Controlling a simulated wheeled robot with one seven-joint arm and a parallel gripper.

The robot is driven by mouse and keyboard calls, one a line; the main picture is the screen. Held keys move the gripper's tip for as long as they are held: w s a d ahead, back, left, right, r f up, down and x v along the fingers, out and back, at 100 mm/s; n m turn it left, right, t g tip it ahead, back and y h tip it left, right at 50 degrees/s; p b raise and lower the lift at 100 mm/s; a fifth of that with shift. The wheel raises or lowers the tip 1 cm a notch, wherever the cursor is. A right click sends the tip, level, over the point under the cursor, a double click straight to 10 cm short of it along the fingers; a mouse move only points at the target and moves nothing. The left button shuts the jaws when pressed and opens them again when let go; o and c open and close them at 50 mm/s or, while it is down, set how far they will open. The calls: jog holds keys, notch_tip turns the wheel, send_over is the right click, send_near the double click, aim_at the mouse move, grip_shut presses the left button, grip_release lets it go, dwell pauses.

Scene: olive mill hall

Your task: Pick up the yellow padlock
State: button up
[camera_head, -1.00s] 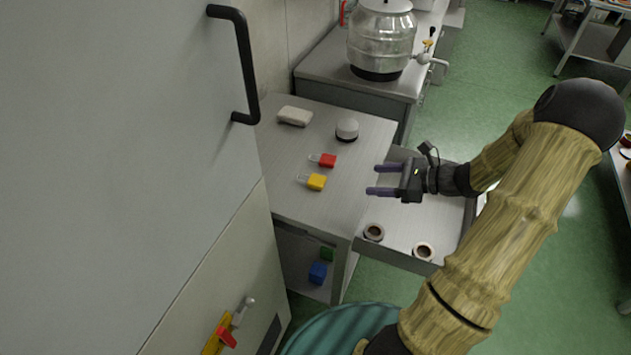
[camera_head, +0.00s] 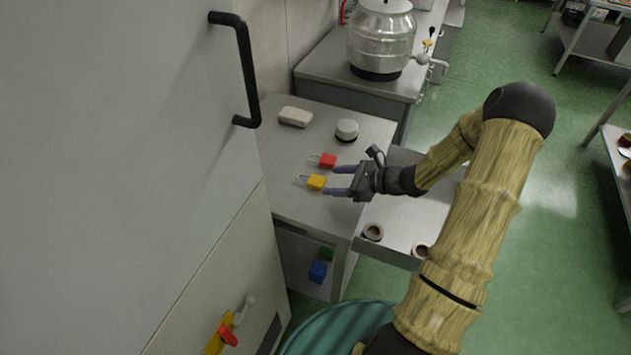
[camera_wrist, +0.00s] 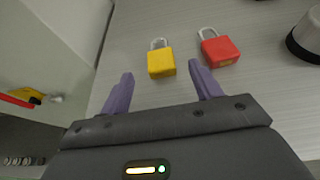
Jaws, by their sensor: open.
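The yellow padlock (camera_head: 316,182) lies flat on the grey tabletop (camera_head: 340,208), its shackle pointing left in the head view. My gripper (camera_head: 328,182) is open, its purple fingers pointing at the padlock's body from the right. In the wrist view, the yellow padlock (camera_wrist: 161,62) lies ahead of the gap between the fingertips (camera_wrist: 160,78), with its shackle pointing away. Nothing is held. The red padlock (camera_head: 328,160) lies just behind the yellow one. It also shows in the wrist view (camera_wrist: 219,50), close to the right finger.
A tall cabinet (camera_head: 120,150) bounds the left side.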

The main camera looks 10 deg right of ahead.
aim_at(320, 181)
jog(key=p+x, duration=0.1)
jog(key=x, duration=0.4)
jog(key=shift+w+a+f, duration=0.1)
jog(key=shift+f, duration=0.1)
dwell(0.4)
jog(key=c, duration=1.1)
